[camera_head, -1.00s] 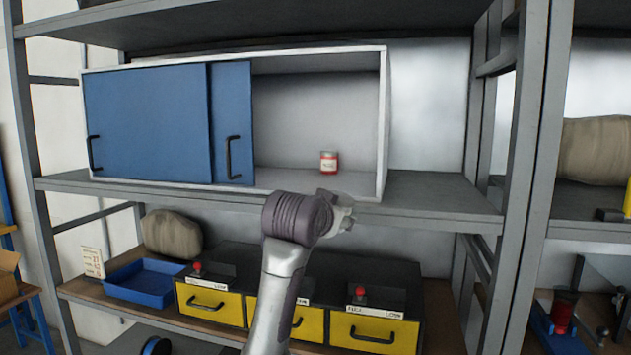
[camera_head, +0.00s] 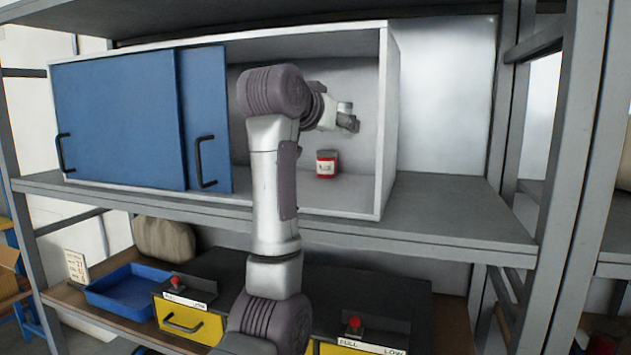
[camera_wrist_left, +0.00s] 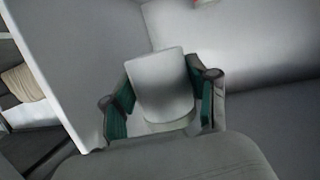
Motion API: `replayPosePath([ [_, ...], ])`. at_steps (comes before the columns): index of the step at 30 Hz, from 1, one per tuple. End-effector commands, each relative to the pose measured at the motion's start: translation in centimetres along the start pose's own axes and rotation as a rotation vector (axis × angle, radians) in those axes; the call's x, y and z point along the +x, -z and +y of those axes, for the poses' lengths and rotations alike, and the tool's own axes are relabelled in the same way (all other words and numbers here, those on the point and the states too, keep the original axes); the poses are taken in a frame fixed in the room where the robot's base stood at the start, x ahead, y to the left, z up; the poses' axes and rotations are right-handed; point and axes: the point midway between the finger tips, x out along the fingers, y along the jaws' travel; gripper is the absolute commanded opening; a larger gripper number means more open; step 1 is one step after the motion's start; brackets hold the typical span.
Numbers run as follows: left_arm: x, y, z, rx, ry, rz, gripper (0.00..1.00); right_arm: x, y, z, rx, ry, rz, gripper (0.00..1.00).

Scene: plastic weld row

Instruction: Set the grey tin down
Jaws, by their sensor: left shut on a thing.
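The grey tin (camera_wrist_left: 163,80) is between the green-padded fingers of my left gripper (camera_wrist_left: 162,105) in the left wrist view. In the head view, my left gripper (camera_head: 346,119) is shut on the tin (camera_head: 344,107), inside the open right part of the cabinet. It is above and slightly right of a red tin with a pale label (camera_head: 327,164), which stands on the cabinet floor. The gripper hides part of the grey tin in the head view. My right gripper is not in view.
The white cabinet (camera_head: 388,120) has blue sliding doors (camera_head: 115,120) over its left part, and its right wall is close to my gripper. The cabinet floor right of the red tin looks clear. Below are a blue tray (camera_head: 128,288) and yellow drawers (camera_head: 190,322).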

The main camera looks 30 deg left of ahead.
Motion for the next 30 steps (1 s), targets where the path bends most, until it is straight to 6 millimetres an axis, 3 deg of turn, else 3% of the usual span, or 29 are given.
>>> replayPosePath([
  [9,4.4,-2.9,-6.1,-0.002,0.003,-0.003,0.13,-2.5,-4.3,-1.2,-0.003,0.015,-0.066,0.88],
  [15,6.5,-4.4,-8.8,-0.001,0.002,-0.001,0.13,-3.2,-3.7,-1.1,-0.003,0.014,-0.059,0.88],
  [22,7.3,-6.2,-9.4,0.000,0.000,0.000,0.13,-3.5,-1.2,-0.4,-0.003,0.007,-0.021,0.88],
  [30,7.9,-8.7,-9.4,0.001,0.002,0.003,0.13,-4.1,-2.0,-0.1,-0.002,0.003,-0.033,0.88],
])
